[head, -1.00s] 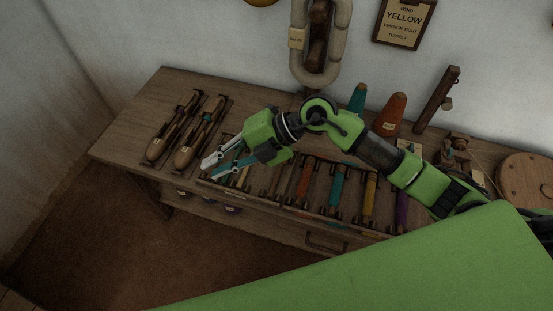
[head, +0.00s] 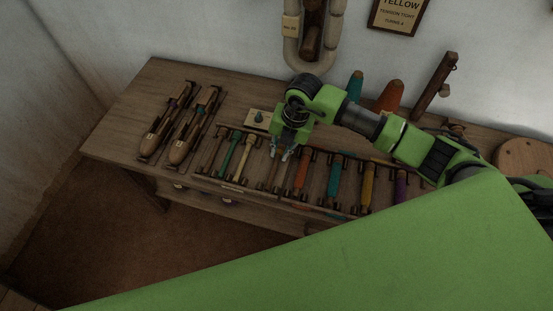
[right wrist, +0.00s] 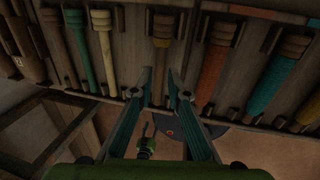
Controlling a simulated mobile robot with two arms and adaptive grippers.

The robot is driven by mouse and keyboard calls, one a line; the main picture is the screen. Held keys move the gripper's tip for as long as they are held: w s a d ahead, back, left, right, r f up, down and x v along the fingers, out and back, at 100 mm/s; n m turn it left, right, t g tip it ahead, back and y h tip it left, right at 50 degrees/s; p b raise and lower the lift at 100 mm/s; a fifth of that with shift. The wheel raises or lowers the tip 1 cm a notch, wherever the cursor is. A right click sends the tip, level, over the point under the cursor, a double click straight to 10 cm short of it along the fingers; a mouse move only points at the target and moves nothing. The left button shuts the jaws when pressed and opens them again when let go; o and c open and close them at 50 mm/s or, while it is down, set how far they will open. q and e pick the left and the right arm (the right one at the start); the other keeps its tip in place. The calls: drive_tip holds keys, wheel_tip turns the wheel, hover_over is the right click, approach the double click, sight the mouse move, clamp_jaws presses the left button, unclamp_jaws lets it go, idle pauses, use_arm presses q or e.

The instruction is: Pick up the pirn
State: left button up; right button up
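Several pirns lie side by side in a rack (head: 215,178) on the wooden table. My right gripper (head: 283,156) points down over the middle of the rack, open and empty.
Two wooden shuttles (head: 190,135) lie left of the rack. A teal cone (head: 356,86) and an orange cone (head: 388,97) stand behind my right arm. A wooden post (head: 434,88) rises behind the rack. A sign (head: 398,14) hangs on the wall.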

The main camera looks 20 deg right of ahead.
sight(276, 162)
drive_tip(key=f, duration=0.3)
drive_tip(key=a+f, duration=0.1)
drive_tip(key=f, duration=0.1)
drive_tip(key=shift+w+p, duration=0.25)
drive_tip(key=shift+p, duration=0.15)
drive_tip(key=shift+d, duration=0.1)
clamp_jaws()
